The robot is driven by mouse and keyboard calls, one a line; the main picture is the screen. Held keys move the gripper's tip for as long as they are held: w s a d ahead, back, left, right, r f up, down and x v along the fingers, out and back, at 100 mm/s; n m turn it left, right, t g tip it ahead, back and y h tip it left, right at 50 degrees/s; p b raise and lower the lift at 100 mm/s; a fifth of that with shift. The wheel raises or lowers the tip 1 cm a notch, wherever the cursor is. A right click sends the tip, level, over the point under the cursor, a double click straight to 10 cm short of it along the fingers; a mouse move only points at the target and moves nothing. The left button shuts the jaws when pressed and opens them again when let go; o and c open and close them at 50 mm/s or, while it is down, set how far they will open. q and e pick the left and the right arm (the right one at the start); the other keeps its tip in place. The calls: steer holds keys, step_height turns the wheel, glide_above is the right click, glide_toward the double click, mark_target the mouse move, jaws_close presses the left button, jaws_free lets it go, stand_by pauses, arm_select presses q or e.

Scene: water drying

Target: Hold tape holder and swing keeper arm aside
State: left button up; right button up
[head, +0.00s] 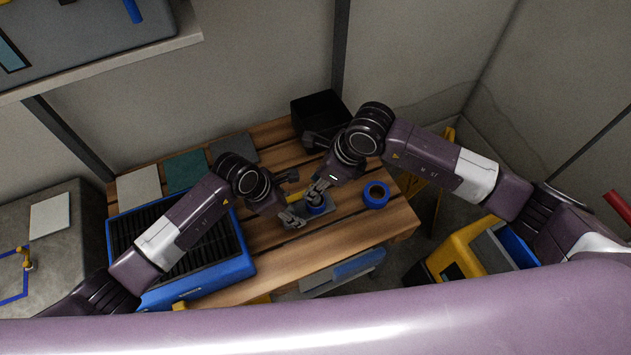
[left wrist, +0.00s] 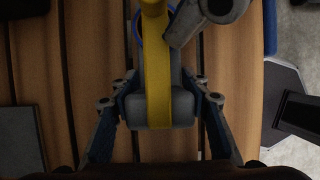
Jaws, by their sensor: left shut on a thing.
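The tape holder (head: 333,209) is a small grey stand near the right part of the wooden table, with a blue tape roll (head: 317,209) on it. In the left wrist view its grey end (left wrist: 157,114) lies between my fingers, with the yellow keeper arm (left wrist: 157,65) running above it. My left gripper (head: 293,218) is shut on the holder from the left; its fingers also flank the grey end in the left wrist view (left wrist: 160,112). My right gripper (head: 317,189) is over the holder from behind. Its fingertips are too small to read and partly hide the keeper arm.
A loose blue tape roll (head: 376,194) lies to the right of the holder. A black bin (head: 319,107) stands at the back. A blue ribbed tray (head: 236,268) fills the table's left side. A yellow bin (head: 465,252) stands on the floor at right.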

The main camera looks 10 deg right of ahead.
jaws_close()
